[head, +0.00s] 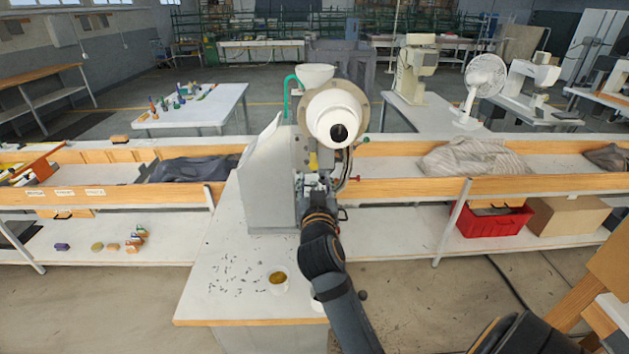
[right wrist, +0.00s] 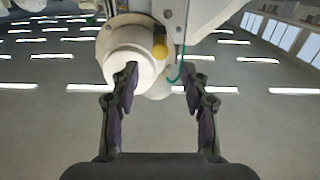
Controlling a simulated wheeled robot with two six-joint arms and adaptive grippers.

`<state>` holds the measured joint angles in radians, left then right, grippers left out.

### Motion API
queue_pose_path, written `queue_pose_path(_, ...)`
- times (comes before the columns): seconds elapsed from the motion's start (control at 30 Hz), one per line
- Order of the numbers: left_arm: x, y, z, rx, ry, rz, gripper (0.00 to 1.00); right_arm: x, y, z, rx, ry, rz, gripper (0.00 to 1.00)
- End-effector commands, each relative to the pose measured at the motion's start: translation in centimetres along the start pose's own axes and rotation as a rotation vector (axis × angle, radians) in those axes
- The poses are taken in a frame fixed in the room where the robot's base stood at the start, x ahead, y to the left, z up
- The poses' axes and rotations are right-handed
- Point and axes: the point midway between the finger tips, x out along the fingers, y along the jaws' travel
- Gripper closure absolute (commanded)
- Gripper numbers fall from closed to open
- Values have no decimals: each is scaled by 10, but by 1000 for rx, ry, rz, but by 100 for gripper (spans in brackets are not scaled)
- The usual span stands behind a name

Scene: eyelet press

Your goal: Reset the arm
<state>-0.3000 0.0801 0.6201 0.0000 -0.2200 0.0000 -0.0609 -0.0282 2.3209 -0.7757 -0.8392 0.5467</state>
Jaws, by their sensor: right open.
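My right arm reaches up from the bottom of the head view to the front of the eyelet press (head: 272,185). My right gripper (head: 318,186) is at the press's working area, below its round white wheel (head: 333,115); its fingers are small there and partly hidden by the wrist. In the right wrist view the gripper (right wrist: 160,85) is open, its two dark fingers apart with nothing between them. My left gripper is not in view.
The press stands on a white table (head: 225,285) with small dark bits scattered on it and a cup of brass-coloured pieces (head: 278,283). A long bench with wooden rails (head: 420,190) runs behind. A red crate (head: 493,220) sits on the lower shelf at right.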

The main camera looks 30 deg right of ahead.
Motion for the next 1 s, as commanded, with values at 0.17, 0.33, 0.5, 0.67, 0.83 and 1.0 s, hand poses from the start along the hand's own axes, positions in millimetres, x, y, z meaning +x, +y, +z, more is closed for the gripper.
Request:
queue_pose_path(0.17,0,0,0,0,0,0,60,0,0,0,0,0,0,54)
queue_pose_path(0.33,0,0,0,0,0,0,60,-2,2,13,-12,-40,-3,54)
queue_pose_path(0.5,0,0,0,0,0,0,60,-37,11,107,-124,-360,-62,54)
queue_pose_path(0.67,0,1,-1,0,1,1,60,-102,20,194,-262,-706,-185,54)
queue_pose_path(0.83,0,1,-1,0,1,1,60,-170,30,248,-379,-974,-326,54)
queue_pose_path(1.0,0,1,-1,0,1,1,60,-239,43,280,-478,-1201,-481,54)
